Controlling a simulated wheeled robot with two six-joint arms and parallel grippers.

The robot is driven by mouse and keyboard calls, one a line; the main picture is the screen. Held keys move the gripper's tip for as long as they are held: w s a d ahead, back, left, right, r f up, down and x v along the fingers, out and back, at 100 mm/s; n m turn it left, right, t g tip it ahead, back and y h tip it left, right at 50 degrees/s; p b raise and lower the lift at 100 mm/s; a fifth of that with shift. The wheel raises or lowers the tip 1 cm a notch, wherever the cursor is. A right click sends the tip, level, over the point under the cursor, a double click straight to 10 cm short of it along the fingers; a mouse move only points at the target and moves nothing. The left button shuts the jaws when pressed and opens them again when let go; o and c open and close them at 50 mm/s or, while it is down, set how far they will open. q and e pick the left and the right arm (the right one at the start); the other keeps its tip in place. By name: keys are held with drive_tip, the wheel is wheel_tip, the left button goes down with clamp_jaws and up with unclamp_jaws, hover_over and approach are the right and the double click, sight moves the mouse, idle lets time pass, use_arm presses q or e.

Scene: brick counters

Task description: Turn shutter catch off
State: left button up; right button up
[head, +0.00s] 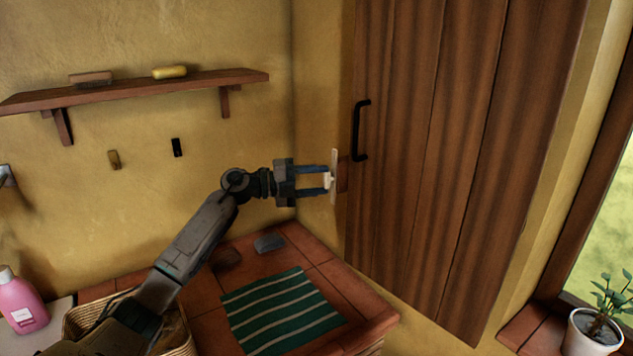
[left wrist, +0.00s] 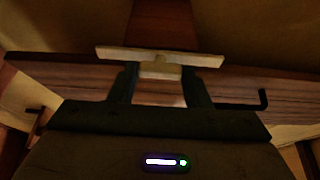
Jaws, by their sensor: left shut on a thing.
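A tall wooden shutter (head: 440,140) of vertical boards with a black handle (head: 361,130) stands against the right wall. A pale catch (head: 334,168) sits at the shutter's left edge, below and left of the handle, beside a small brown block. My left gripper (head: 326,181) reaches it from the left and is shut on the catch's pale knob. In the left wrist view the catch's flat pale bar (left wrist: 160,57) spans across just beyond the fingertips, and the knob (left wrist: 160,71) is between the fingers. My right gripper is not in view.
A wooden shelf (head: 135,88) with two small items hangs on the left wall, above two small wall pieces. A striped green cloth (head: 280,312) and a grey object (head: 269,243) lie on the tiled counter. A potted plant (head: 592,330) stands on the right sill.

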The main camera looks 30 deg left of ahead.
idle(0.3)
use_arm(q)
drive_tip(key=o, duration=1.4)
drive_tip(key=shift+a, duration=0.1)
drive_tip(key=shift+b+v, duration=3.15)
drive_tip(key=shift+v, duration=2.15)
